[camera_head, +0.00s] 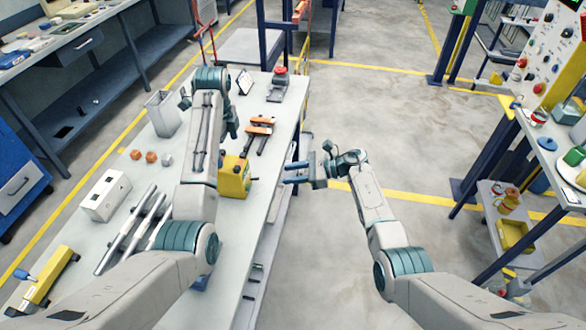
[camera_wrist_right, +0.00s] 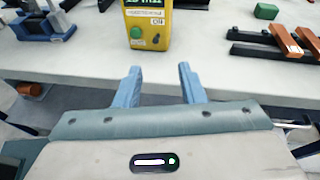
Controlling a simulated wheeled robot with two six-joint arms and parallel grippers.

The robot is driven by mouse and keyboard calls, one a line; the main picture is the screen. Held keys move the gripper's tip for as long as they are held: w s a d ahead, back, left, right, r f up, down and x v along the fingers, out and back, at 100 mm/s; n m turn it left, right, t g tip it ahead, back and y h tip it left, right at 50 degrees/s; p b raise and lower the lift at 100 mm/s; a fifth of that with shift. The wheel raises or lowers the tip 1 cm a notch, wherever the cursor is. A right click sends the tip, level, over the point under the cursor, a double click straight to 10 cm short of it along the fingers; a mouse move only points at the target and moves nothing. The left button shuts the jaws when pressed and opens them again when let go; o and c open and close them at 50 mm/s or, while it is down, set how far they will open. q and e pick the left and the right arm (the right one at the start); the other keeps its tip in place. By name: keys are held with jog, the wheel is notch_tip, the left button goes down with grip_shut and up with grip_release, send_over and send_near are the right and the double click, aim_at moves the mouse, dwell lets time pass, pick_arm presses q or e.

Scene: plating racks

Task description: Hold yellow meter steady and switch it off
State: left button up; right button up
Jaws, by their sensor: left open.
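The yellow meter (camera_head: 234,178) stands upright on the bench near its right edge. My right gripper (camera_head: 285,173) is off the bench edge, to the right of the meter. Its fingers (camera_wrist_right: 160,68) are open, empty and point toward the meter, which sits slightly left of their middle. My left gripper (camera_head: 230,125) is open beyond the meter and apart from it; my left arm partly hides it.
Orange-and-black clamps (camera_head: 260,128) lie beyond the meter. A red-topped device (camera_head: 278,85) stands at the bench's far end. A white box (camera_head: 105,196) and metal rails (camera_head: 132,228) lie left of my left arm. Open floor (camera_head: 360,110) lies right of the bench.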

aim_at(232, 171)
pick_arm(q)
jog(key=shift+f, duration=0.25)
notch_tip(232, 171, down, 10)
jog(key=shift+f, duration=0.1)
pick_arm(e)
jog(key=shift+w+r+n+g+h, duration=0.1)
jog(key=shift+r+n+g+h, duration=0.3)
jog(key=shift+r+n+g, duration=0.6)
jog(key=shift+f+t, duration=0.1)
jog(key=shift+t, duration=0.2)
pick_arm(q)
jog(key=c, duration=1.4)
jog(key=shift+o, duration=0.2)
